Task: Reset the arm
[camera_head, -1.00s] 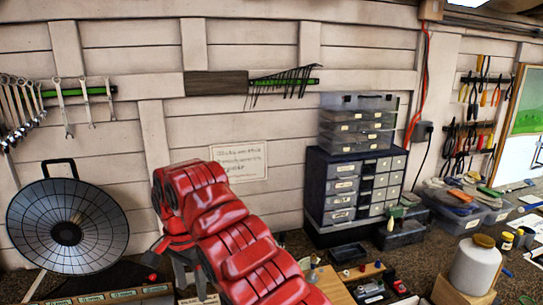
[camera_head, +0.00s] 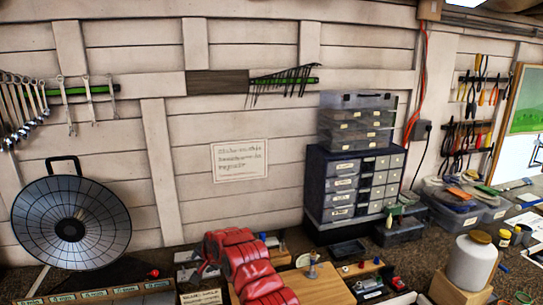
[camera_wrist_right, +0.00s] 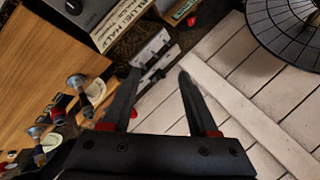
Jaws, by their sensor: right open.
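My right arm, with red ribbed covers, rises from the bottom middle of the head view. Beyond the fingers are the bench items and the pale plank wall. My left gripper is in neither view.
A wooden board (camera_head: 325,284) with small metal parts lies right of my arm. A drawer cabinet (camera_head: 342,190), a white jar (camera_head: 473,262) and clear bins (camera_head: 455,215) stand farther right. A round dark mesh dish (camera_head: 95,222) leans at left.

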